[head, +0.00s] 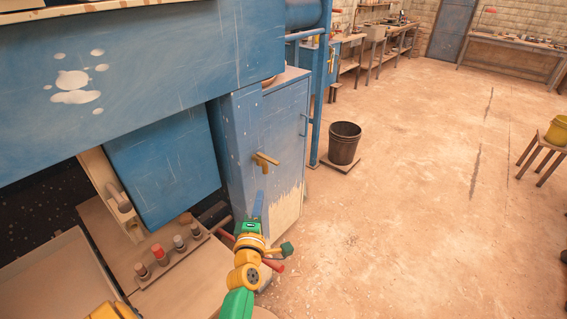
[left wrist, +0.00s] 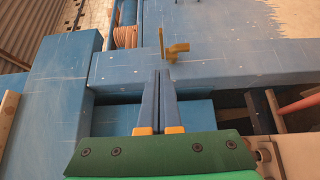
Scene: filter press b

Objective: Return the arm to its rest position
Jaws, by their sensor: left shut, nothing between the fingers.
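My left arm, green and yellow, reaches up from the bottom of the head view. Its gripper (head: 258,205) has blue fingers that are shut and empty, in front of the blue cabinet below a brass handle (head: 265,160). In the left wrist view the two blue fingers of the left gripper (left wrist: 158,75) lie together, with nothing between them. The brass handle (left wrist: 177,51) shows just beyond the fingertips there, apart from them as far as I can tell. My right gripper is not in view.
The blue cabinet (head: 245,130) and the large blue press body (head: 140,70) stand close on the left. A panel with several coloured knobs (head: 160,255) is at lower left.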

